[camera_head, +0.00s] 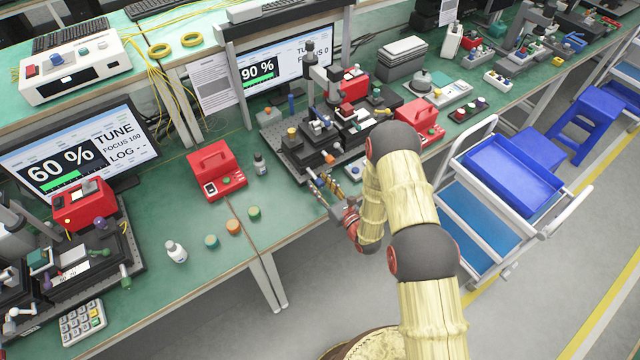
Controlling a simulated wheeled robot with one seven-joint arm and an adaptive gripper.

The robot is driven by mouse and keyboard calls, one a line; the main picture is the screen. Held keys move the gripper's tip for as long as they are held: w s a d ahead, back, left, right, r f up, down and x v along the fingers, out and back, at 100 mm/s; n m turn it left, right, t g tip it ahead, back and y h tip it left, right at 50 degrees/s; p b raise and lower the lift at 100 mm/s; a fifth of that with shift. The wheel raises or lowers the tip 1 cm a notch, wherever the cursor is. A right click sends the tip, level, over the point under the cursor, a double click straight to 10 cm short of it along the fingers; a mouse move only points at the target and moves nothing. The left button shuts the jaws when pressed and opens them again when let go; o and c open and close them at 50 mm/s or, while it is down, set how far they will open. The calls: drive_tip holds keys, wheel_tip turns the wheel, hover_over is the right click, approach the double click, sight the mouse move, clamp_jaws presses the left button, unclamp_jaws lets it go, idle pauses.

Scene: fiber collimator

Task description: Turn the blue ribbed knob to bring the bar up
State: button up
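The optics stage (290,160) is a dark breadboard with posts and mounts, in the middle of the bench. The monitor (262,72) behind it reads 90 % with a green bar, and TUNE, FOCUS 0. My gripper (322,182) is at the front edge of this breadboard, close to small metal and brass-coloured parts. Its fingers are small and blend with these parts, so I cannot tell their opening or any contact. A small bluish part (326,124) shows among the mounts, but I cannot tell whether it is the ribbed knob.
A second monitor (70,150) at left reads 60 %, FOCUS 100, above another stage. A cart with a blue tray (510,175) is at right.

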clamp_jaws()
drive_tip(key=shift+n, duration=0.3)
idle(0.3)
drive_tip(key=n+b, duration=0.2)
drive_tip(key=n, duration=0.1)
drive_tip(key=shift+n+b, duration=1)
drive_tip(key=shift+n, duration=1.6)
drive_tip(key=shift+o, duration=0.2)
unclamp_jaws()
drive_tip(key=shift+o, duration=0.6)
drive_tip(key=shift+s+d, duration=0.1)
